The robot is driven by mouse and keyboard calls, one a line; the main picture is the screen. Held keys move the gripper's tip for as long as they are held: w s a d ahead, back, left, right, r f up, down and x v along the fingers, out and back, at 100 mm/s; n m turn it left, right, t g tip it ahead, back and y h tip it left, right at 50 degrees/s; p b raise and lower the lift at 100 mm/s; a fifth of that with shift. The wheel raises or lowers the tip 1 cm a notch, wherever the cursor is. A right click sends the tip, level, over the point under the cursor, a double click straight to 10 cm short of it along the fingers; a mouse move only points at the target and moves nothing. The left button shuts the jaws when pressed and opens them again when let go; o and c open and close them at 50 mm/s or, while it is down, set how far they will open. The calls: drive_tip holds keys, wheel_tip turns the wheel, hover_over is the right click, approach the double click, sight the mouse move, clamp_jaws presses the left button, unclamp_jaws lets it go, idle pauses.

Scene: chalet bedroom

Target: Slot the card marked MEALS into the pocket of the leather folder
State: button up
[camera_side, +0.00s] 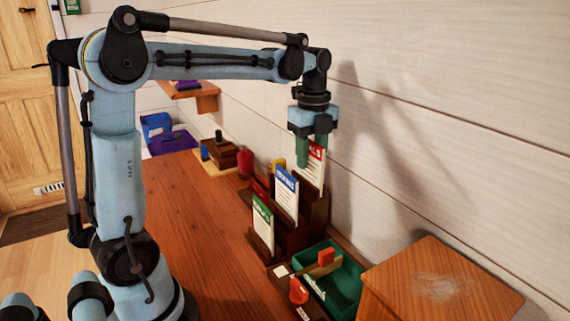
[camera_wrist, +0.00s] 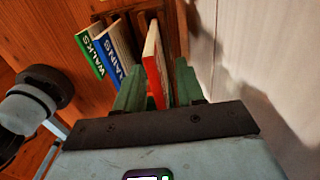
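The red-topped card (camera_side: 313,168) stands in the rear of a dark stepped rack (camera_side: 292,238). Only "ALS" of its heading shows in the side view. In the wrist view the red card (camera_wrist: 154,62) is edge-on between my green fingers. My gripper (camera_side: 311,152) points down over it. In the wrist view my gripper (camera_wrist: 160,84) looks open, one finger on each side of the card, with a narrow gap at the right finger. Contact on the left side is unclear. I cannot make out the leather folder with certainty in either view.
A blue-headed card (camera_side: 286,193) and a green-headed card (camera_side: 263,222), reading WALKS in the wrist view, stand in front of the red one. A green tray (camera_side: 342,288) and wooden box (camera_side: 440,285) lie nearer. The white wall is close behind. The table's left is clear.

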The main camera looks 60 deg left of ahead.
drive_tip(key=shift+f, duration=0.25)
clamp_jaws()
drive_tip(key=shift+r, duration=0.1)
